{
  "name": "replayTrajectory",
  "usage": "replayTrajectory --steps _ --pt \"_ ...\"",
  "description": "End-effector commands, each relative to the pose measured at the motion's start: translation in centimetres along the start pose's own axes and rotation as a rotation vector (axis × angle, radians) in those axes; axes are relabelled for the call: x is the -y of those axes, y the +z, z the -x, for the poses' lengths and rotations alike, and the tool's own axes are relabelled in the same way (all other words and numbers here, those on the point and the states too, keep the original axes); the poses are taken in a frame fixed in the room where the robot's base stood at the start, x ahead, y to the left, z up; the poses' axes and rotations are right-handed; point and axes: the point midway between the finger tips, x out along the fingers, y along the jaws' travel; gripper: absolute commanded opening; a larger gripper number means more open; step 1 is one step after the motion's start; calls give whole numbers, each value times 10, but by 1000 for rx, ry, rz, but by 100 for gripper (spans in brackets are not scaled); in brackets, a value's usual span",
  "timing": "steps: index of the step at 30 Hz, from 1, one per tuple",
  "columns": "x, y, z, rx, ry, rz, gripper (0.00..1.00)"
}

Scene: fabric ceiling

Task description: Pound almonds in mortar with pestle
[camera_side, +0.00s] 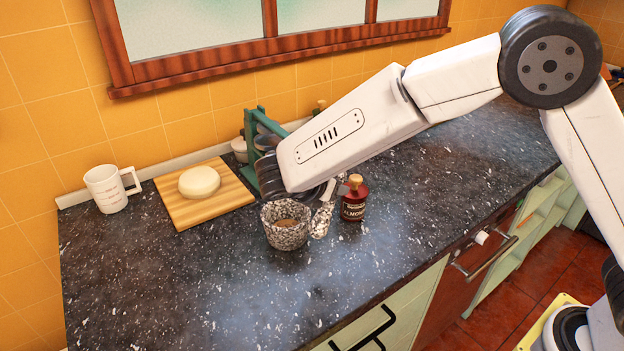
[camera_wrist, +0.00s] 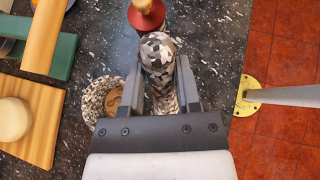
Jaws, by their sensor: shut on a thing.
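The mortar (camera_side: 285,231) is a speckled black-and-white bowl on the dark counter, with brown almonds (camera_side: 287,223) inside. It also shows in the wrist view (camera_wrist: 92,99), partly hidden behind my gripper. The pestle (camera_side: 321,220) has the same speckled pattern and hangs beside the mortar on its right in the side view. My gripper (camera_wrist: 161,80) is shut on the pestle (camera_wrist: 158,56), with a finger on each side of it. In the side view the arm hides most of my gripper. I cannot tell whether the pestle's lower end touches the counter.
A dark red bottle (camera_side: 354,199) stands close to the right of the pestle. A cutting board (camera_side: 180,212) with a pale round thing (camera_side: 199,182) and a white mug (camera_side: 110,188) are on the left. A green rack (camera_side: 254,125) stands behind. The front left counter is clear.

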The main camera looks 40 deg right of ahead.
Motion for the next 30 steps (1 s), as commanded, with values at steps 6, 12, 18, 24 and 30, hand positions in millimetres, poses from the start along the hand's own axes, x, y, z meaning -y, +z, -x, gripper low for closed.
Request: replayTrajectory --steps 6,12,18,24,30 --pt "-14 10 2 117 171 105 0" --pt "-27 17 5 213 323 177 0" --pt "-40 23 10 300 466 230 0" --pt "-53 28 17 378 605 266 0" --pt "-66 30 26 451 744 289 0"
